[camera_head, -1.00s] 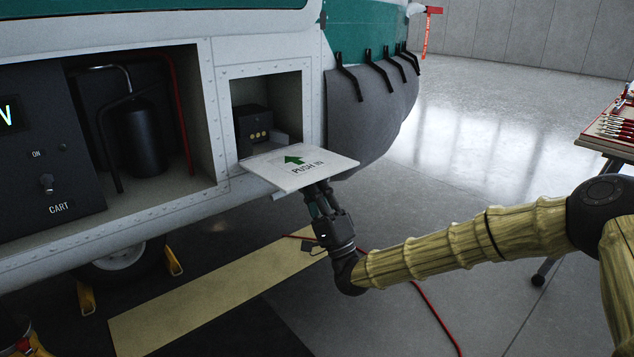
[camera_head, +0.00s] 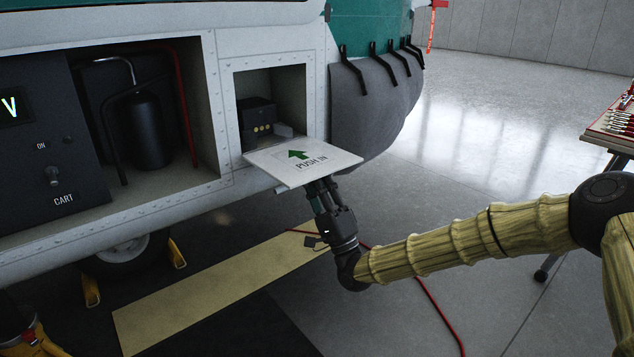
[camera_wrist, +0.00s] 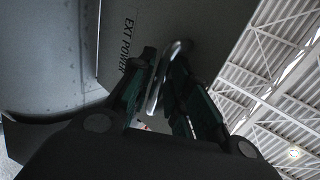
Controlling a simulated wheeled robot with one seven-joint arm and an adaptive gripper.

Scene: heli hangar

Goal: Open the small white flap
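The small white flap (camera_head: 335,162) hangs folded out below its square opening in the helicopter's side and lies nearly level. Its upper face carries a green arrow and "PUSH IN". My gripper (camera_head: 318,186) is under the flap's outer edge, which hides the fingertips in the head view. In the wrist view, the flap's other face (camera_wrist: 195,30) reads "EXT POWER". A bent metal handle (camera_wrist: 166,75) on that face sits between the converging fingers of my gripper (camera_wrist: 162,75), which look shut on it.
The opening holds a dark box (camera_head: 257,116) with yellowish contacts. A larger bay (camera_head: 140,130) with a black cylinder is to the left. A red cable (camera_head: 440,307) lies on the floor. A tool table (camera_head: 612,135) stands at the right.

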